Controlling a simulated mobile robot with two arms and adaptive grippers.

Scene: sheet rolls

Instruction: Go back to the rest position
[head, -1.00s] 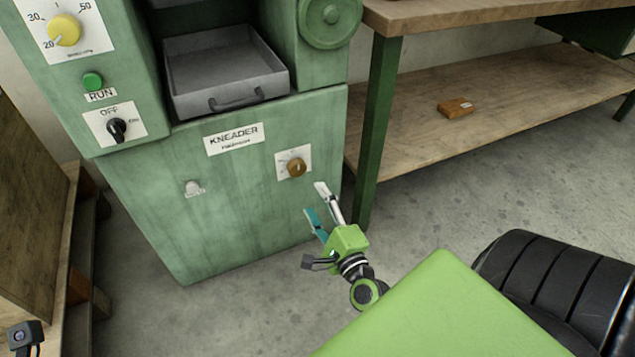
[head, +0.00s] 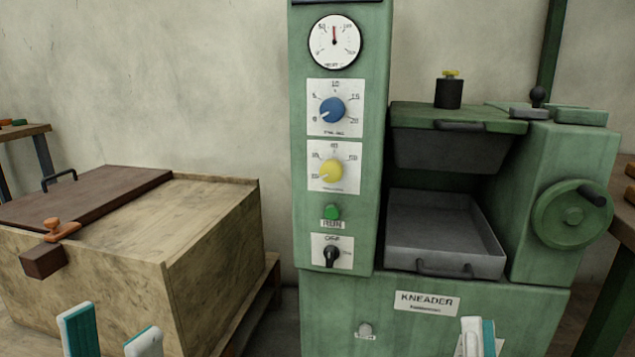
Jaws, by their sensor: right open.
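My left gripper (head: 111,335) is at the bottom left of the head view, in front of the wooden crate. Its two white and teal fingertips stand apart with nothing seen between them. My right gripper (head: 480,338) is at the bottom right, in front of the lower body of the green kneader (head: 440,328). Only its white and teal fingertips show, and it is open. The rest of both grippers is cut off by the lower edge.
The kneader has a dial gauge (head: 334,42), a blue knob (head: 333,110), a yellow knob (head: 331,171), a green RUN button (head: 331,212), a black switch (head: 331,256), a grey tray (head: 445,235) and a handwheel (head: 573,214). The wooden crate (head: 215,225) with its brown lid (head: 100,195) stands left.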

